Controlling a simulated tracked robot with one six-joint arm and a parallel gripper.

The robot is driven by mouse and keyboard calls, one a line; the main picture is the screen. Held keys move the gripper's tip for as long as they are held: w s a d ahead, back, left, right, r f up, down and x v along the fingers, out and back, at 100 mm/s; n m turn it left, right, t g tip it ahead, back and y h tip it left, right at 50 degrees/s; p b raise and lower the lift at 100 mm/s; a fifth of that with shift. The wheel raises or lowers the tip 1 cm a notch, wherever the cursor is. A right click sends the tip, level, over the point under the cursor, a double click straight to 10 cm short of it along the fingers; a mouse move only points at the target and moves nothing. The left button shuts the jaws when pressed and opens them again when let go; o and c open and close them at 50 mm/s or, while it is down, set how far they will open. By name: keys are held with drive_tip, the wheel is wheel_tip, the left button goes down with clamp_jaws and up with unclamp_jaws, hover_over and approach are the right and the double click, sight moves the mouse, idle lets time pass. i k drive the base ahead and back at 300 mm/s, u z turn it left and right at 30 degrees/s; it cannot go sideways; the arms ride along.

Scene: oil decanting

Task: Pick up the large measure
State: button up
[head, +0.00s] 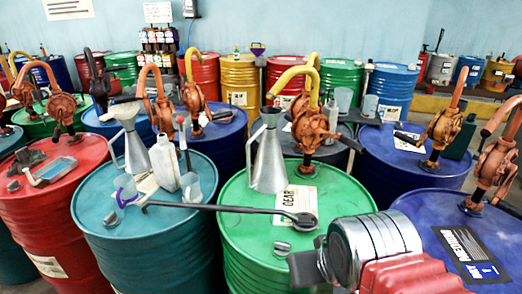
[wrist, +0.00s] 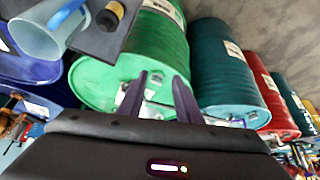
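The large measure (head: 268,158) looks like a tall conical metal vessel with a narrow neck and a side handle. In the head view it stands upright on the green drum's lid (head: 318,222). My gripper (wrist: 161,76) shows in the wrist view as two dark fingers held apart, with nothing clearly gripped between them. Behind them is a green drum (wrist: 105,72) with a pale, shiny item partly hidden by a finger; I cannot tell what it is. In the head view my arm's end is at the lower right, apart from the measure, and the fingertips are not clear.
A long dark bar (head: 225,209) with a round end lies across the teal and green drums. An orange pump (head: 312,125) rises close behind the measure. A pale blue jug (wrist: 42,40) shows in the wrist view.

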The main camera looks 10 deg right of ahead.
sight(269, 175)
drive_tip(key=u, duration=0.05)
drive_tip(key=i, duration=0.15)
drive_tip(key=u, duration=0.45)
drive_tip(key=k, duration=1.35)
drive_tip(key=u, duration=0.95)
drive_tip(key=i, duration=1.35)
drive_tip(key=z, duration=0.3)
drive_tip(key=i, duration=0.95)
drive_tip(key=z, duration=0.6)
